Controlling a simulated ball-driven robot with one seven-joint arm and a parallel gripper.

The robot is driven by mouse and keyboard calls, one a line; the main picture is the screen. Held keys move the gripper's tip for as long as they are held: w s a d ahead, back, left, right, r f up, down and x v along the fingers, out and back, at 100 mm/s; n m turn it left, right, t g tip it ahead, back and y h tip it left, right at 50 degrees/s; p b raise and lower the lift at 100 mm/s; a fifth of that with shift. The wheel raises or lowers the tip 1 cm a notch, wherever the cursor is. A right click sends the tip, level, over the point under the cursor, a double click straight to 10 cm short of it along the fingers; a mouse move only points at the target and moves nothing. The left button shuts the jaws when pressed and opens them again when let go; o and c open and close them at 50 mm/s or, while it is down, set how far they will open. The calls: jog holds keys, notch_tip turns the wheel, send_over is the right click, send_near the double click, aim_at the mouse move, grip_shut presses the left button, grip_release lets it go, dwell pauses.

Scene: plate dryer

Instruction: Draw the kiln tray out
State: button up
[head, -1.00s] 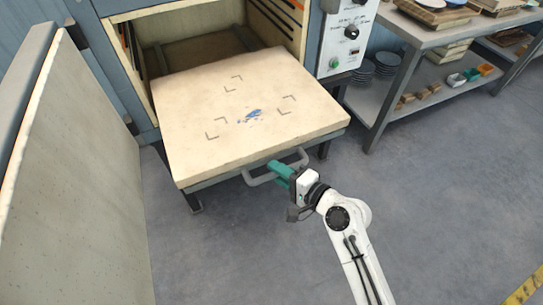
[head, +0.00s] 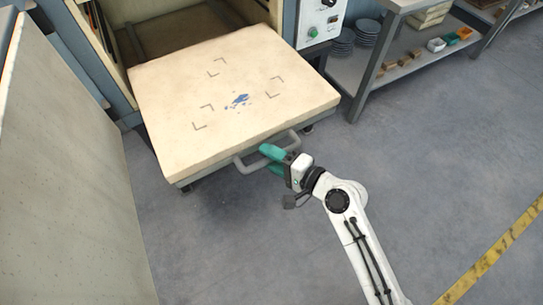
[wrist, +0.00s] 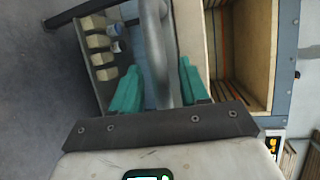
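The kiln tray (head: 230,75), a thick cream slab, stands well out of the kiln opening. Its top is empty apart from dark corner marks and a blue smear. A grey bar handle (head: 240,165) runs along its front edge. My gripper (head: 266,160) is at this handle, its two green fingers spread apart on either side of the bar. In the wrist view the handle (wrist: 157,45) passes between the fingers (wrist: 160,75), with small gaps beside it, so the gripper looks open. The tray's edge (wrist: 190,35) shows just beyond.
The kiln door (head: 60,170) stands open at the left. A control panel (head: 320,20) is right of the opening. A metal shelf (head: 365,75) with stacked plates and small blocks stands further right. The floor in front and right is clear, with a yellow stripe (head: 490,255).

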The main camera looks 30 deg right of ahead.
jog(key=b+v, duration=0.1)
jog(key=v, duration=0.9)
jog(key=shift+s, duration=0.4)
jog(key=s+a+f+n+g+p, duration=0.25)
jog(key=s+f+n+g, duration=0.2)
jog(key=n+g, duration=0.3)
jog(key=s+d+n+g+h+p, duration=0.2)
jog(key=s+d+n+g+h, duration=0.4)
jog(key=s, duration=0.3)
jog(key=shift+s+d+r+p, duration=0.3)
jog(key=shift+s+d+p, duration=0.05)
jog(key=shift+p, duration=0.05)
dwell(0.6)
